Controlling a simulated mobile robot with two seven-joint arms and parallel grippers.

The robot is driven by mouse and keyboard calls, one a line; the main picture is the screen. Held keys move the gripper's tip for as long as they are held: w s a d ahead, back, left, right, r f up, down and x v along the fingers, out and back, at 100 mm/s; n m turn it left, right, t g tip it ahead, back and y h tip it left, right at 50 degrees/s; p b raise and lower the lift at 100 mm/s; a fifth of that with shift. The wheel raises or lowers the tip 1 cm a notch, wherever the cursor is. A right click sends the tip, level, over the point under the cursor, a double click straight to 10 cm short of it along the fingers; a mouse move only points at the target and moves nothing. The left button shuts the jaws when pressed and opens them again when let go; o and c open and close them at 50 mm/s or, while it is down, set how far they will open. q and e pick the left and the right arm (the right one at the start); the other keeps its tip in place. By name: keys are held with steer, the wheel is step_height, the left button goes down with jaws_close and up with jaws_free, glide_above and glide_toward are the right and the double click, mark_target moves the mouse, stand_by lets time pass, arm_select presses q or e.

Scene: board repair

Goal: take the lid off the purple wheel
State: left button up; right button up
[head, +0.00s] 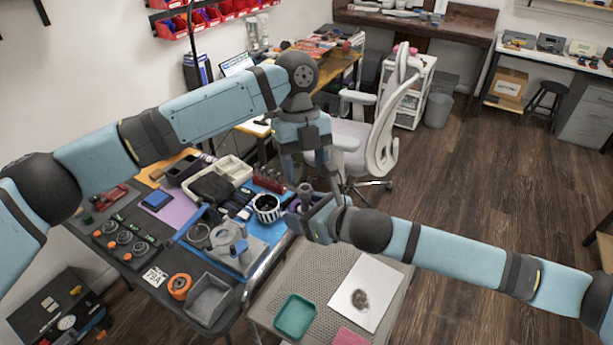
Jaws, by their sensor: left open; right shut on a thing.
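The purple wheel (294,208) shows in the head view as a small purple edge beside my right gripper (311,212). My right gripper comes in from the right and is shut on the wheel, near the right edge of the dark table. A grey knob-like part (305,189), which looks like the lid, stands on top of the wheel. My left gripper (306,178) is open and points down from above, just over this part. I cannot tell whether its fingers touch the lid. Most of the wheel is hidden by my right gripper.
The dark table (143,272) holds a striped round cup (266,208), a grey fixture (238,248), an orange tape roll (180,286) and a grey bin (208,300). A perforated surface (318,268) holds a green tray (295,316) and a white sheet (378,275). A chair (383,140) stands behind.

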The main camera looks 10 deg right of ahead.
mark_target(305, 189)
arm_select(q)
steer(key=w+d+v, duration=0.1)
steer(key=v, duration=0.7)
steer(key=x, duration=0.4)
steer(key=a+x, duration=0.1)
steer(key=x, duration=0.6)
steer(key=shift+s+a+f, duration=0.15)
steer(key=shift+a+f, duration=0.1)
steer(key=shift+f, duration=0.1)
